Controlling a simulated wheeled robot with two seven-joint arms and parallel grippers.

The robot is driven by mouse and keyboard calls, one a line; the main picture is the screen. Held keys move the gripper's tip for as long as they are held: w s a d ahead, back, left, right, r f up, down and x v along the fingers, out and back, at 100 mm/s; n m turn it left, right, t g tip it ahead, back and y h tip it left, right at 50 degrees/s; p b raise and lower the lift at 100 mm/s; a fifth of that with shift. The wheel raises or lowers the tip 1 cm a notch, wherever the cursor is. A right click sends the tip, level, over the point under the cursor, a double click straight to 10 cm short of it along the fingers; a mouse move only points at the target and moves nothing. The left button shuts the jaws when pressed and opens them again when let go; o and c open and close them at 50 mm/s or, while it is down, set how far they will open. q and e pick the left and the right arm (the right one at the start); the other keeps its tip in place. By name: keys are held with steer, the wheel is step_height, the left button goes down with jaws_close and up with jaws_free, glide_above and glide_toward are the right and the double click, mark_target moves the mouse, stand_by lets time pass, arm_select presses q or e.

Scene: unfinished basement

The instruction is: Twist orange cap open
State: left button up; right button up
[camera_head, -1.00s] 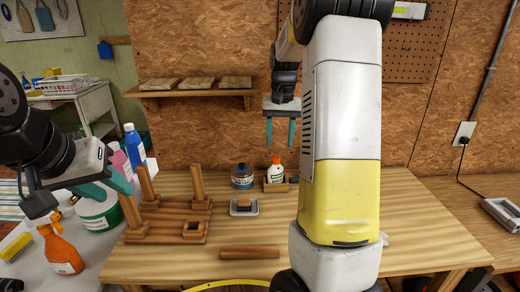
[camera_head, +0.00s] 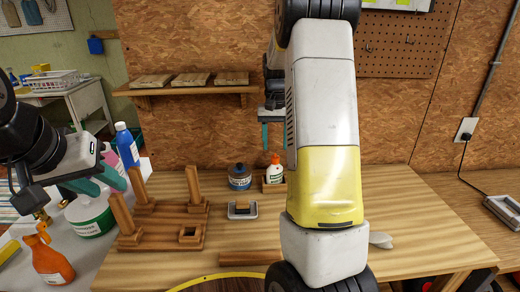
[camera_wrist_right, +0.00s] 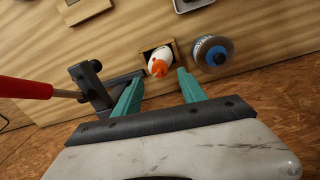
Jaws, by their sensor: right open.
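The white glue bottle (camera_head: 274,172) with an orange cap (camera_head: 275,158) stands in a small wooden holder on the workbench. In the right wrist view the orange cap (camera_wrist_right: 159,68) lies between and beyond the fingertips, apart from them. My right gripper (camera_head: 277,143) is open and empty, pointing down above the bottle; its teal fingers also show in the right wrist view (camera_wrist_right: 159,84). My left gripper (camera_head: 100,183) is at the left, over the side table by a green-and-white tub; its teal fingers are partly hidden, and I cannot tell its opening.
An orange spray bottle (camera_head: 48,262) stands at left. The bench's right side is largely clear.

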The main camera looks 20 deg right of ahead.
mark_target(275, 158)
steer(key=shift+f, duration=2.35)
steer(key=shift+c, duration=0.4)
